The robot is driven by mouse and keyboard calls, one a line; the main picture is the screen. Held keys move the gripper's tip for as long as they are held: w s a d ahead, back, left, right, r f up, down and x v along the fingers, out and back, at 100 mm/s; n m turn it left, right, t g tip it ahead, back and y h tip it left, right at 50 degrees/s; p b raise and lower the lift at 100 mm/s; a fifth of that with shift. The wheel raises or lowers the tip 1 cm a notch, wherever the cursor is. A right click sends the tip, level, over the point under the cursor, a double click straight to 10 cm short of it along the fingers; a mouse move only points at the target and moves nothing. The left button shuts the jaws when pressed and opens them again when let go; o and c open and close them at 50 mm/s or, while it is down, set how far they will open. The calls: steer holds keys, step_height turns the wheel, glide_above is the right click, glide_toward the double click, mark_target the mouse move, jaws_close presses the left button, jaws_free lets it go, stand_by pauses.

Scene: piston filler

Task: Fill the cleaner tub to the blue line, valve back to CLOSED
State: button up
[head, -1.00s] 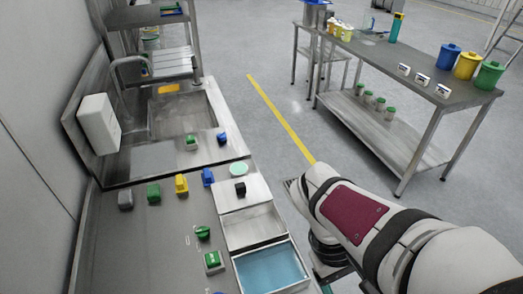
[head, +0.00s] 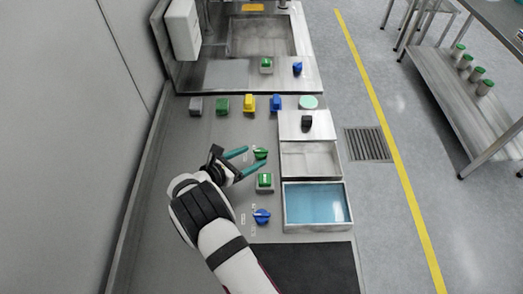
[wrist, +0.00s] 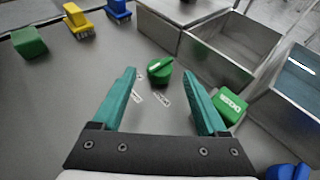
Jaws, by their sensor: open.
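A green valve knob (head: 260,154) with a raised handle sits on the grey counter. It also shows in the wrist view (wrist: 159,70), with small white labels beside it that I cannot read clearly. My gripper (head: 254,158) has teal fingers; in the wrist view (wrist: 162,76) they are spread and empty, with the knob between and slightly beyond the tips. A blue knob (head: 262,216) lies nearer on the counter. A metal basin (head: 346,201) holds blue liquid; an empty-looking metal basin (head: 311,160) is behind it. I cannot tell which is the cleaner tub, and no blue line is distinguishable.
A green block with a white label (head: 265,182) stands close to my gripper's right finger. A black block (head: 307,122) sits on a metal lid.

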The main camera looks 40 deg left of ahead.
mark_target(261, 153)
steer(key=x, duration=0.5)
steer(key=shift+w, duration=0.1)
steer(key=shift+c, duration=0.3)
